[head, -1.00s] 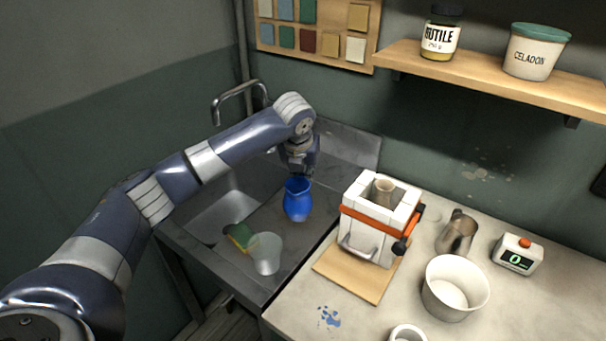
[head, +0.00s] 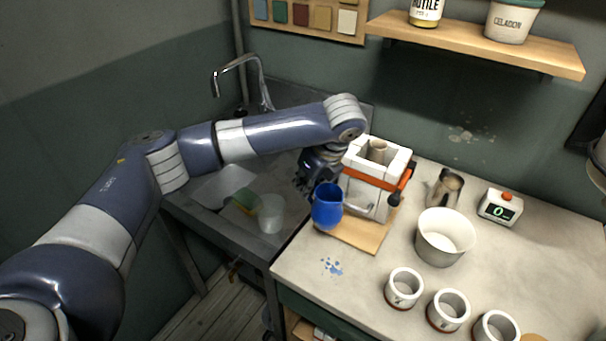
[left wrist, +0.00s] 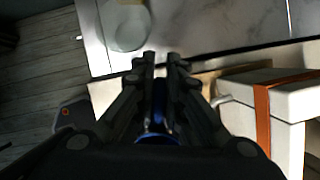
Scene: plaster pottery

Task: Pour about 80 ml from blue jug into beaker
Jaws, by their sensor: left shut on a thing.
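The blue jug (head: 327,208) is upright in the head view, in front of the white strapped mould and over the near left part of its wooden board. My left gripper (head: 317,180) is shut on the jug from behind. In the left wrist view the gripper (left wrist: 164,62) shows from behind, with a strip of the jug (left wrist: 158,138) between its fingers. The translucent beaker (head: 271,214) stands on the metal sink unit, left of the jug; it also shows in the left wrist view (left wrist: 127,28). The jug's contents cannot be made out. My right gripper is out of view.
The white mould (head: 366,190) with an orange strap stands close right of the jug. A green and yellow sponge (head: 243,206) lies beside the beaker. The tap (head: 240,64) rises behind.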

